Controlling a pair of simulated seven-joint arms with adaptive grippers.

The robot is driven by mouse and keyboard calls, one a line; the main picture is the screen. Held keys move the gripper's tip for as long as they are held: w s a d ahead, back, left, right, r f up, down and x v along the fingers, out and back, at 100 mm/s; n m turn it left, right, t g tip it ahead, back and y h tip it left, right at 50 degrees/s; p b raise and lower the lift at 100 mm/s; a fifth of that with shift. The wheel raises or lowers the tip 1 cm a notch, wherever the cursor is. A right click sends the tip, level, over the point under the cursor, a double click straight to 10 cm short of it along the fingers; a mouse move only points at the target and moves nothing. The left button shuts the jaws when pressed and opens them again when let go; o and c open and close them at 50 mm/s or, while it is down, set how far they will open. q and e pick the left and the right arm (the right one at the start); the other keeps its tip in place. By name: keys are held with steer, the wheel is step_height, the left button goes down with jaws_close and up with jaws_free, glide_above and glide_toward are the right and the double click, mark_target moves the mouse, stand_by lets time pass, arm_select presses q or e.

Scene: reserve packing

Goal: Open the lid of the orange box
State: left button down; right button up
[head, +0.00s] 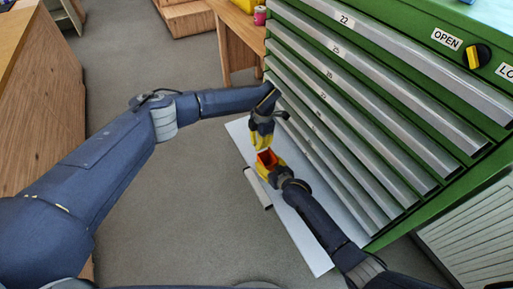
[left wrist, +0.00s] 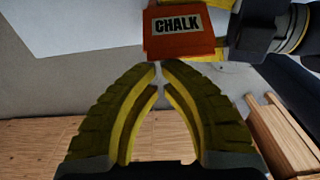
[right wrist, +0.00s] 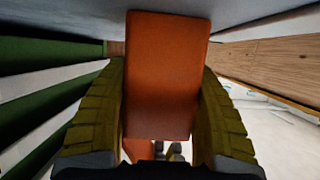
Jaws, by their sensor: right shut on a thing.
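The orange box (head: 266,157) is held up in front of the drawer cabinet, with a "CHALK" label on the face that shows in the left wrist view (left wrist: 180,46). My right gripper (head: 267,165) is shut on the box, its yellow fingers on two opposite sides of it in the right wrist view (right wrist: 167,80). My left gripper (head: 262,146) is just above the box in the head view, its fingertips together and empty. In the left wrist view its tips (left wrist: 161,66) are close to the box's lower edge. I cannot tell where the lid's seam is.
A green cabinet (head: 389,215) with several silver-fronted drawers fills the right side. A white panel (head: 309,244) lies low beside it, with a pale bar (head: 257,188) at its edge. A wooden bench (head: 22,85) stands at left. Open floor (head: 180,215) lies between.

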arm_select(q)
steer(key=shift+w+d+r, duration=0.3)
steer(key=shift+d, duration=0.2)
steer(key=shift+w+d+r, duration=0.25)
steer(key=shift+d+r, duration=0.05)
steer(key=shift+d, duration=0.2)
steer(key=shift+w+d+r, duration=0.15)
steer(key=shift+w+d, duration=0.2)
steer(key=shift+d, duration=0.25)
steer(key=shift+w+d+r, duration=0.15)
steer(key=shift+w+d, duration=0.15)
steer(key=shift+d, duration=0.25)
steer(key=shift+r, duration=0.2)
